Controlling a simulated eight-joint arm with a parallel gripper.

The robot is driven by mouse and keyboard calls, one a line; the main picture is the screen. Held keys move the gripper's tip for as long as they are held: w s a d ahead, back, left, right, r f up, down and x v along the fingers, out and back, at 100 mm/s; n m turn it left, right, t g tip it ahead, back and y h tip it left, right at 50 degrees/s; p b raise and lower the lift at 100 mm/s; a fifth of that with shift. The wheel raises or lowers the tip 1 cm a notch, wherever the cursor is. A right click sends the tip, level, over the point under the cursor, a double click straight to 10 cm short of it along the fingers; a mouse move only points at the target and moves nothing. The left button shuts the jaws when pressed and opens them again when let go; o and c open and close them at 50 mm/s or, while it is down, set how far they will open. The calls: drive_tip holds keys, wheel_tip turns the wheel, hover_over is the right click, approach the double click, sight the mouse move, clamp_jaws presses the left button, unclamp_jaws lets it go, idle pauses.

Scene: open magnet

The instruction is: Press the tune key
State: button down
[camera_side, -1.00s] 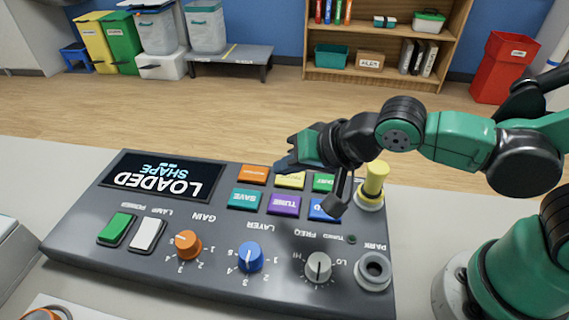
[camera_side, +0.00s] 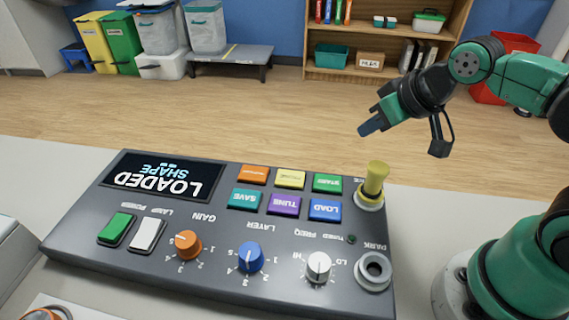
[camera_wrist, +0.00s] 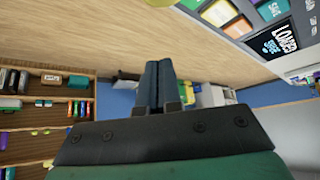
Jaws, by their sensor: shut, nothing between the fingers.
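The purple TUNE key (camera_side: 285,205) is in the lower row of coloured keys on the dark grey console (camera_side: 110,257), between the teal SAVE key (camera_side: 246,199) and the blue LOAD key (camera_side: 325,210). The console screen (camera_side: 163,178) reads "LOADED SHAPE" and appears upside down in the side view. My gripper (camera_side: 371,128) is shut and empty, raised beyond the console's far edge, up and right of the keys and touching nothing. Its closed fingers also show in the wrist view (camera_wrist: 158,85). The console's corner with its screen (camera_wrist: 270,40) shows at upper right there.
A yellow peg (camera_side: 375,180) stands upright in a holder at the console's right edge, below my gripper. An orange key (camera_side: 253,175), yellow key (camera_side: 290,179) and green START key (camera_side: 327,183) form the far row. Knobs line the near side.

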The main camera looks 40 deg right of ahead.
idle(0.3)
wheel_tip(320, 180, up, 5)
drive_tip(key=m+g, duration=0.7)
drive_tip(key=m, duration=0.2)
hover_over(285, 202)
drive_tip(key=shift+r, duration=0.1)
wheel_tip(285, 202, down, 14)
drive_tip(key=shift+f, duration=0.1)
